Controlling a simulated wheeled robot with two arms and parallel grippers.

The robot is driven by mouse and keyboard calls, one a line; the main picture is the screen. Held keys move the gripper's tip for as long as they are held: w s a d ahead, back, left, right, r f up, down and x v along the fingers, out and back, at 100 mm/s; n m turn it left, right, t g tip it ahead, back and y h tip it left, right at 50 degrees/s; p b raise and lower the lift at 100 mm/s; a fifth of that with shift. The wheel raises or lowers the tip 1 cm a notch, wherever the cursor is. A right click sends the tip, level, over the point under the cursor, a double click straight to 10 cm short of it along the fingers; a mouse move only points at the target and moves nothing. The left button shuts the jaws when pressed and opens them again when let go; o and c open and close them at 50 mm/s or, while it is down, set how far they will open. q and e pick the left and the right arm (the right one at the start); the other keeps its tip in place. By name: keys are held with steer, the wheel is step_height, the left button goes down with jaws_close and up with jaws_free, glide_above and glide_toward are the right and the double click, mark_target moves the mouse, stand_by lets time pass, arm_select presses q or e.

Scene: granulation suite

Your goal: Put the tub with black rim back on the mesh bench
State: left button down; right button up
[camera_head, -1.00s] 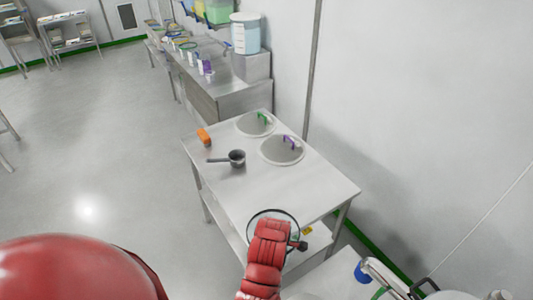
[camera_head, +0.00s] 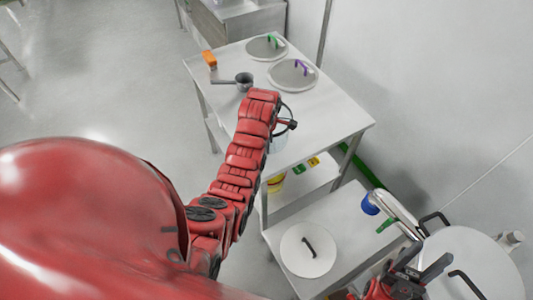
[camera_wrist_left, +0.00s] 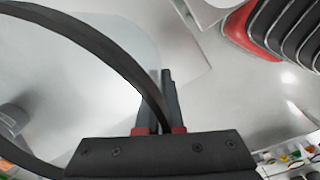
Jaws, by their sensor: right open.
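The tub with black rim (camera_head: 277,143) is clear-walled and hangs at or over the near edge of the steel table (camera_head: 225,105), partly hidden by my left arm. I cannot tell whether it touches the tabletop. In the left wrist view its black rim (camera_wrist_left: 95,45) passes between the fingers of my left gripper (camera_wrist_left: 163,105), which look closed on it. In the head view that gripper is mostly hidden behind the arm. My right gripper (camera_head: 425,262) is open and empty at the lower right, beside a large round vessel.
On the table are a dark saucepan (camera_head: 244,81), an orange object (camera_head: 210,60) and two round lids with green (camera_head: 267,46) and purple (camera_head: 293,74) handles. A lower bench (camera_head: 345,225) holds a white lid (camera_head: 308,250). A yellow container (camera_head: 276,183) stands below the table.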

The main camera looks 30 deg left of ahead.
arm_select(q)
steer(key=shift+w+a, duration=0.15)
steer(key=shift+a, duration=0.1)
step_height(320, 180, down, 3)
steer(key=p, duration=0.2)
steer(key=shift+d+r+p, duration=0.1)
steer(key=shift+r+p, duration=0.05)
steer(key=shift+p, duration=0.15)
steer(key=shift+f, duration=0.4)
steer(key=shift+f, duration=0.2)
steer(key=c, duration=1.1)
jaws_free()
steer(key=shift+r, duration=0.15)
